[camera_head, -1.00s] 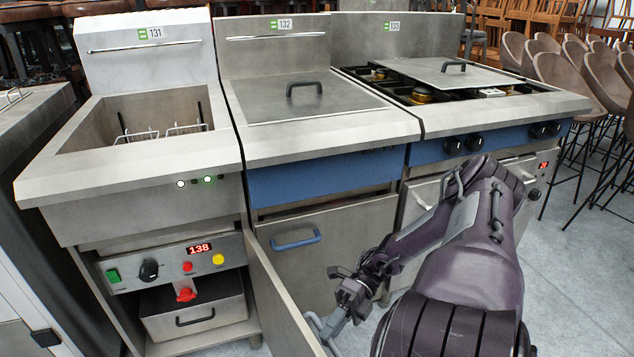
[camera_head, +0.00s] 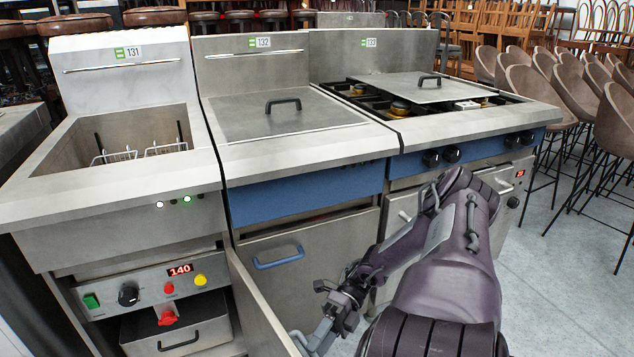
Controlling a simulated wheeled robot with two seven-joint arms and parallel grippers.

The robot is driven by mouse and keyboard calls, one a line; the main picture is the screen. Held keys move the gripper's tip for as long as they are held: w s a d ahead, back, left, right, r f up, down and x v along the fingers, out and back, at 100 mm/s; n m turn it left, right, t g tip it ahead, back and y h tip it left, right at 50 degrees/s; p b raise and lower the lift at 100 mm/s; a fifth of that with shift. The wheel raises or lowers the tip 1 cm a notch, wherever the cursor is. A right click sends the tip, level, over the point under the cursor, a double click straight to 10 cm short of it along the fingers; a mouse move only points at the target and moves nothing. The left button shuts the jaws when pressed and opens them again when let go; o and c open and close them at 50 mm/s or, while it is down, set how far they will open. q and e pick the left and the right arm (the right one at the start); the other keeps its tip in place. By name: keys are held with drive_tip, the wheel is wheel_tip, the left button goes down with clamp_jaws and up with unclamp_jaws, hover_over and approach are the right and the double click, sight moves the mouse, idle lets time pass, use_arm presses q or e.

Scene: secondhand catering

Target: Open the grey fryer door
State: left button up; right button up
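The grey fryer (camera_head: 130,235), labelled 131, stands at the left with its open basin and two wire baskets. Its door (camera_head: 262,312) stands swung open on the right side of the cabinet, and I see it at a steep angle. The cabinet shows a control panel with a red 140 display and a drawer-like metal box (camera_head: 178,330). My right gripper (camera_head: 318,338) is low by the door's outer edge, close to a grey handle-like piece. I cannot tell whether it touches the handle or how far its fingers are apart. My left gripper is not in view.
Unit 132 (camera_head: 285,170) has a lid with a dark handle and a closed front with a blue handle. Cooker 133 (camera_head: 470,120) stands to its right. Brown bar stools (camera_head: 575,85) stand farther right. Grey floor (camera_head: 570,270) is clear at the lower right.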

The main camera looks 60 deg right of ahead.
drive_tip(key=d+r, duration=0.1)
drive_tip(key=d, duration=0.5)
drive_tip(key=shift+s+d+r+b, duration=0.15)
drive_tip(key=shift+s+d+b, duration=0.2)
drive_tip(key=shift+d+b, duration=0.05)
